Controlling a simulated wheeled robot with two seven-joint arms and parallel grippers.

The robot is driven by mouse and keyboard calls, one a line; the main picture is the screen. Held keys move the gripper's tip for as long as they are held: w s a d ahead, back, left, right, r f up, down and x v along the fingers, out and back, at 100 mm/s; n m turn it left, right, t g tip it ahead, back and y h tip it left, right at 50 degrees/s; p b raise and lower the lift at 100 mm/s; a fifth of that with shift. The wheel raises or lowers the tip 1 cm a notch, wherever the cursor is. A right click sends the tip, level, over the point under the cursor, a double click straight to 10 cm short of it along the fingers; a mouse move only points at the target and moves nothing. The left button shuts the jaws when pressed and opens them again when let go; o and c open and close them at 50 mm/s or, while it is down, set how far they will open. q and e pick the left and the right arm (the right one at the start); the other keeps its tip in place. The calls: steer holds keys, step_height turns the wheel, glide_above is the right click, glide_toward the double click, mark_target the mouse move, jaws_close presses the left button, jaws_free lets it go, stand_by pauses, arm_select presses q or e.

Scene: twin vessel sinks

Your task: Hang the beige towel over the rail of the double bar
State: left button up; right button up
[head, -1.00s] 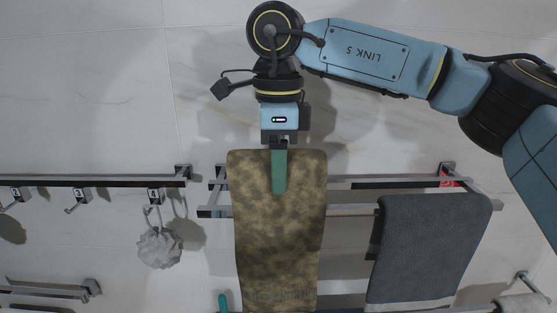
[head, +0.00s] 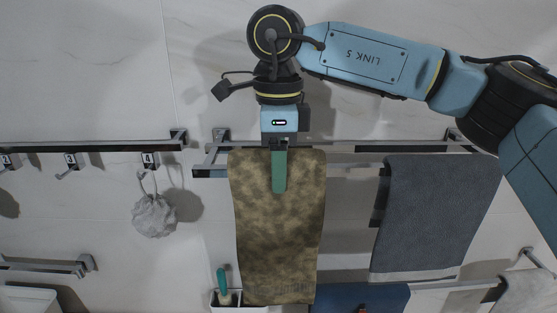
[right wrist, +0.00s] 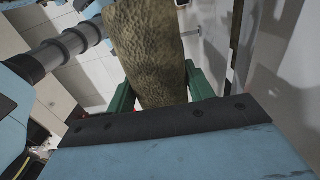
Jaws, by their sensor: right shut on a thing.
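My right gripper (head: 279,172) is shut on the upper edge of the mottled brown-beige towel (head: 278,230), one green finger showing in front. The towel hangs down flat from it. In the right wrist view the towel (right wrist: 148,50) sits between the green fingers (right wrist: 160,90). The double bar (head: 345,172) has a back rail and a front rail, which pass behind the towel in the head view. I cannot tell how far the towel is from the rails or whether it touches them. My left gripper is not in view.
A dark grey towel (head: 438,215) hangs on the bar's right part. To the left are a hook rail (head: 90,147) and a grey bath puff (head: 154,215). Below are a green-handled item (head: 222,282) in a white holder and a blue cloth (head: 360,298).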

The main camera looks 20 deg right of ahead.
steer(key=shift+f, duration=0.3)
steer(key=o, duration=1.5)
steer(key=shift+o, duration=0.2)
